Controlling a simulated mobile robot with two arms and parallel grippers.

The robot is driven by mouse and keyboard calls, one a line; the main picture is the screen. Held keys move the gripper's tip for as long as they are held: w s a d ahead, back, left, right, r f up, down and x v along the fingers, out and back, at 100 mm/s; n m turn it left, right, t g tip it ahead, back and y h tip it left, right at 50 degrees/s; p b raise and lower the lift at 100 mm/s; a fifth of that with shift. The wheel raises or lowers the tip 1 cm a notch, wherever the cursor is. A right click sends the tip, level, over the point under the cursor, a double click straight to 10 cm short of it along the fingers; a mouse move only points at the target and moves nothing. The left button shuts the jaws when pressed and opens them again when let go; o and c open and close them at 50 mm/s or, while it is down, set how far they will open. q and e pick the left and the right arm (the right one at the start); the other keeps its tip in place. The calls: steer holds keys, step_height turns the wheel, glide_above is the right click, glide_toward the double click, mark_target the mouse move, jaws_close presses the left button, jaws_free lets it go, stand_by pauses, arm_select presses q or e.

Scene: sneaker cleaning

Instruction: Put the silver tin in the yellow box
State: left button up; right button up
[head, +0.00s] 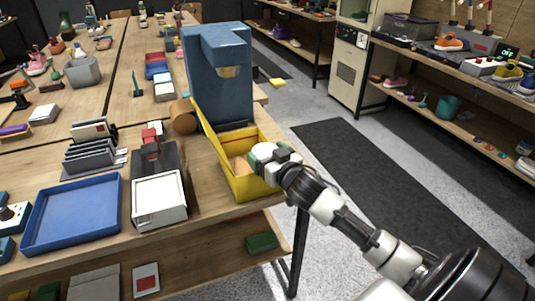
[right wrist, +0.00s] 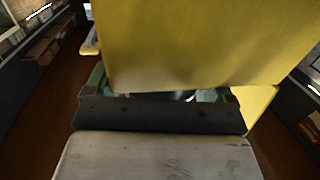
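The yellow box (head: 228,172) stands open on the right end of the wooden table, in front of a blue machine. My right gripper (head: 262,158) is at the box's right side, by its rim, pointing left. In the right wrist view a large yellow panel (right wrist: 205,42) fills the upper middle and hides most of the space beyond the gripper. Green finger parts show at both sides of a narrow gap, with a small shiny patch between them. I cannot tell whether that patch is the silver tin, or whether the fingers hold anything. My left gripper is not in view.
The blue machine (head: 218,75) rises behind the box, with a brown cylinder (head: 183,117) beside it. A blue tray (head: 73,212) and a white-topped box (head: 159,199) lie to the left. A green block (head: 262,242) sits on the lower shelf. Open floor lies right of the table.

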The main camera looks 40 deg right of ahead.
steer(key=shift+o, duration=1)
steer(key=shift+r, duration=0.35)
steer(key=shift+s+r, duration=0.2)
steer(key=s, duration=1.1)
steer(key=shift+s+a+r, duration=0.3)
steer(key=shift+a+r, duration=0.05)
